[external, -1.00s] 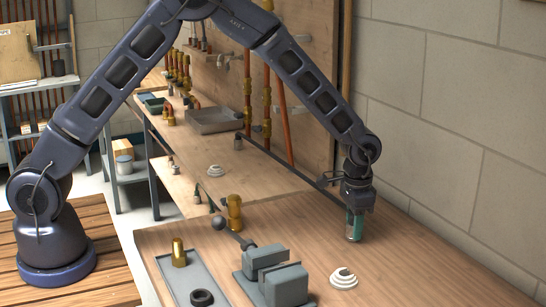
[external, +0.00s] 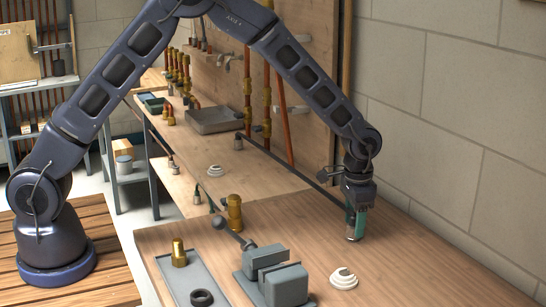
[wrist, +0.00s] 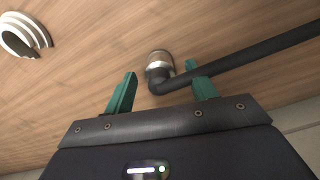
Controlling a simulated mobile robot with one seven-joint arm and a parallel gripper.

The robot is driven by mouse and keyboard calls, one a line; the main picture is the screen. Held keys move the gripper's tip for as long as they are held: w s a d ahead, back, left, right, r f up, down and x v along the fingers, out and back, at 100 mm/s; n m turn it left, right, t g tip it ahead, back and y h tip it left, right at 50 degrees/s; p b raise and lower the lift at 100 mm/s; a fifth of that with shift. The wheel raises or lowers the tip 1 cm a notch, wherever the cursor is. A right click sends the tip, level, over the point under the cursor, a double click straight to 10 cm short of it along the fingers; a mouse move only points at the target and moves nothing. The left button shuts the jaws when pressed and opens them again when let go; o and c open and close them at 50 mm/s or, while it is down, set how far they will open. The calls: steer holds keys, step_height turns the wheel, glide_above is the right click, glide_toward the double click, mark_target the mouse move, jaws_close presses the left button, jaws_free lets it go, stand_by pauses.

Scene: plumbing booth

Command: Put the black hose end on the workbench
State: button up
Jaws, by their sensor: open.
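The black hose (wrist: 245,65) ends in a metal fitting (wrist: 160,62) that appears to stand on the wooden workbench (external: 440,255). The fitting also shows in the external view (external: 354,237), below the fingers. My gripper (external: 355,222) is over the right part of the workbench. Its green fingers are open in the wrist view (wrist: 158,84), one on each side of the hose end, with gaps between them and the hose. From the fitting, the hose bends and runs off to the right in the wrist view.
A grey vise (external: 272,275) and a white ringed piece (external: 343,278) are on the workbench. A tray (external: 180,272) with a brass fitting (external: 179,253) and a black ring (external: 202,298) is at left. A block wall (external: 455,130) borders the right side.

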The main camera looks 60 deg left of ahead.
mark_target(355, 216)
step_height(355, 216, up, 9)
steer(key=shift+r, duration=0.15)
steer(key=s+a+r+t, duration=0.1)
steer(key=s+a+r, duration=0.3)
steer(key=s+r, duration=0.3)
steer(key=s+a+r+n, duration=0.1)
steer(key=s+a+r, duration=0.3)
steer(key=s+r, duration=0.25)
steer(key=s+a+r+t, duration=0.1)
steer(key=s+a+r, duration=0.45)
steer(key=r, duration=0.25)
steer(key=s+a+n+t, duration=0.1)
steer(key=s+a, duration=0.2)
steer(key=s, duration=1)
steer(key=s+a+r+t, duration=0.1)
steer(key=s+a, duration=0.2)
steer(key=s, duration=1.1)
steer(key=shift+a+n+t, duration=0.3)
steer(key=shift+n, duration=0.1)
